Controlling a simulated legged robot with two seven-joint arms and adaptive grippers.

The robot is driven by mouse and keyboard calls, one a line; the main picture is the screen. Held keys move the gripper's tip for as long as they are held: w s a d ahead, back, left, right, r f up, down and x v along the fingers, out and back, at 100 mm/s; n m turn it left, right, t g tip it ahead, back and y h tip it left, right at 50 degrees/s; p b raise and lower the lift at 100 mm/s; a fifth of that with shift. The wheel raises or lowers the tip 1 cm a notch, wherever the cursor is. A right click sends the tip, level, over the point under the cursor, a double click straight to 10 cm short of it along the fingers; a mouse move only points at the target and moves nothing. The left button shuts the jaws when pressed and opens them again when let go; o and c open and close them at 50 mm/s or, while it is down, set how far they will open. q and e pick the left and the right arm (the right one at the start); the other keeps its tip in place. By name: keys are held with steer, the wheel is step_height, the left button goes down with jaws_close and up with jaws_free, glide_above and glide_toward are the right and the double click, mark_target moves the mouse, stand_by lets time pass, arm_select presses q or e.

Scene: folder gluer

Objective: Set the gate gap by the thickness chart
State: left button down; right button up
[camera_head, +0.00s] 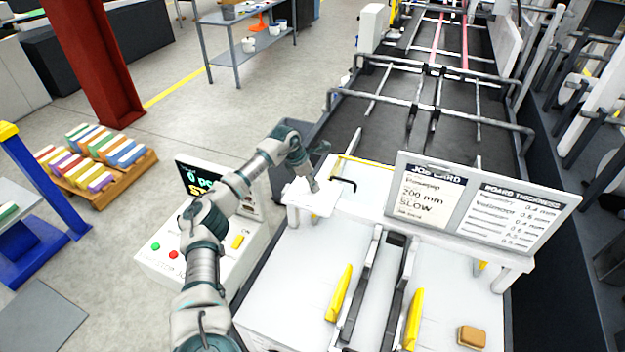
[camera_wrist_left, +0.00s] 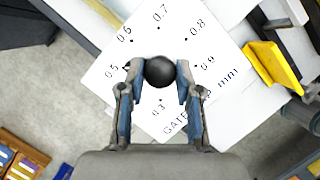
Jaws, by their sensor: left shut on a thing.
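In the left wrist view my left gripper (camera_wrist_left: 159,88) is closed around a round black knob (camera_wrist_left: 160,70), one finger on each side. The knob sits on a white gate dial plate (camera_wrist_left: 150,35) with numbers from 0.3 to 0.9 around it, "mm" and part of "GATE". No pointer can be made out. In the head view my left gripper (camera_head: 313,184) is over the dial plate (camera_head: 318,207) and hides the knob. The board thickness chart (camera_head: 505,218) stands to the right, beside the job card (camera_head: 430,192), which reads 200 mm and SLOW; its material name is blurred.
A control box (camera_head: 240,262) with a screen and coloured buttons stands left of the machine. Yellow guides (camera_head: 340,292) and a tan block (camera_head: 471,336) are on the white feed table (camera_head: 290,280). Rails and a dark conveyor (camera_head: 390,120) lie behind. A pallet of coloured stacks (camera_head: 100,190) is on the floor.

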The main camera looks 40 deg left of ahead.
arm_select(q)
steer(key=m, duration=0.1)
steer(key=m+h+p, duration=0.1)
steer(key=m, duration=0.1)
steer(key=m+g, duration=0.1)
steer(key=shift+w+a+r, duration=0.2)
steer(key=shift+r, duration=0.05)
steer(key=shift+w+m+g+h, duration=0.1)
steer(key=shift+m+g+h, duration=0.5)
steer(key=shift+m, duration=1.4)
steer(key=c, duration=0.8)
jaws_free()
steer(key=shift+a, duration=0.1)
steer(key=shift+f+b, duration=0.15)
steer(key=shift+b, duration=0.15)
steer(key=shift+a, duration=0.1)
steer(key=r, duration=0.9)
steer(key=shift+w, duration=0.2)
steer(key=shift+r, duration=0.4)
steer(key=shift+a, duration=0.1)
